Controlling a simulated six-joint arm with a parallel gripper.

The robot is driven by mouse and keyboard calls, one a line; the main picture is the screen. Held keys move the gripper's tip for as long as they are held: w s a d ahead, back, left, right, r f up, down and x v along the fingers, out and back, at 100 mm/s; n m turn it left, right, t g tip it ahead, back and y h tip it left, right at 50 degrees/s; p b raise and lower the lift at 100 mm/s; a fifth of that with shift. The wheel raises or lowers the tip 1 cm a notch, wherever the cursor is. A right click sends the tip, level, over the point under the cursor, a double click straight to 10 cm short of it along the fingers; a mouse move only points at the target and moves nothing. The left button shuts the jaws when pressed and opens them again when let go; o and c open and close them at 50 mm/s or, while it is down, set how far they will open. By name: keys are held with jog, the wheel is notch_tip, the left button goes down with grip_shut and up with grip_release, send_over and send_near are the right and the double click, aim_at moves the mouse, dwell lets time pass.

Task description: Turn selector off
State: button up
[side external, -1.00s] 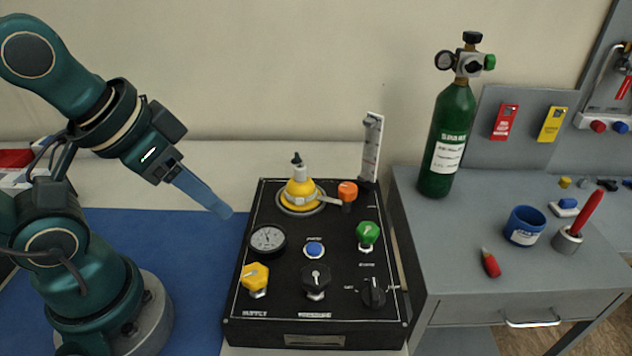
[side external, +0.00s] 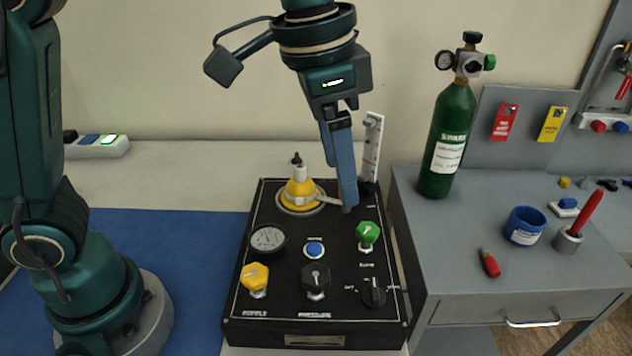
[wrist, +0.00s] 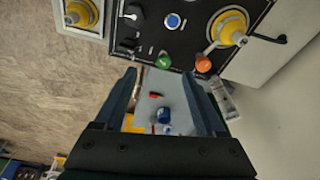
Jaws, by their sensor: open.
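The selector (side external: 373,292) is a black knob at the front right of the black panel (side external: 285,333), with small white labels on either side. I cannot tell clearly which label it points to. In the wrist view a black knob at the panel's left, the selector (wrist: 125,46), shows beyond the left finger. My gripper (side external: 348,206) is above the panel's back right, pointing down, behind the green knob (side external: 367,234) and apart from the selector. In the wrist view my gripper (wrist: 160,78) is open and empty. The orange knob (wrist: 203,63) is hidden by my gripper in the side view.
The panel also carries a yellow knob (side external: 255,277), a black knob (side external: 315,280), a blue button (side external: 314,250), a gauge (side external: 268,239) and a yellow domed part (side external: 299,193). A green cylinder (side external: 447,140) stands on the grey cabinet (side external: 475,270) at the right.

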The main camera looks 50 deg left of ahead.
jog(key=m+g, duration=0.1)
jog(key=m, duration=0.1)
send_over(375, 288)
jog(key=w+a, duration=0.1)
jog(key=a, duration=0.1)
notch_tip(375, 288, down, 6)
jog(key=r, duration=0.1)
jog(key=shift+m+g+y, duration=0.3)
jog(key=shift+g+y, duration=0.1)
jog(key=shift+g, duration=0.1)
jog(key=f, duration=0.1)
jog(key=d+f, duration=0.1)
jog(key=s+d+f, duration=0.1)
jog(key=shift+f, duration=2.65)
grip_shut()
